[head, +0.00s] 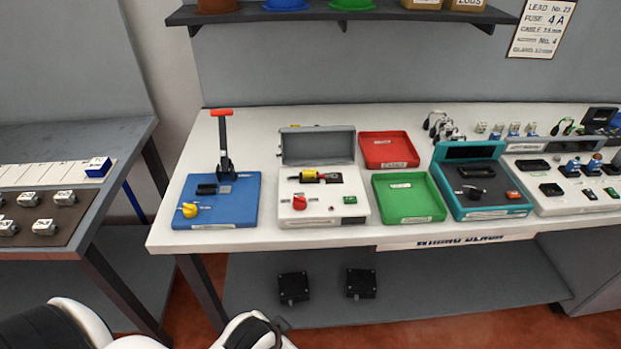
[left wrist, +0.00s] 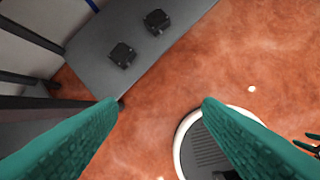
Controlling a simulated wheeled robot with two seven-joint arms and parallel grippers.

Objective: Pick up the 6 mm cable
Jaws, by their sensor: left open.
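Several dark coiled cables stand at the back of the white bench in the head view. One group (head: 436,122) is right of centre, and another dark coil (head: 566,125) is farther right. Their size markings are too small to read, so I cannot tell which is the 6 mm cable. My left gripper shows in the left wrist view (left wrist: 162,101) with its two teal fingers wide apart and nothing between them. It is over the floor in front of the bench, well away from the cables.
The white bench (head: 280,243) holds a blue lever station (head: 240,210), a grey lidded box (head: 318,147), a red tray (head: 415,160), a green tray (head: 430,210) and a teal case (head: 515,205). Two black boxes (head: 293,288) lie on the lower shelf. A grey table (head: 110,135) stands left.

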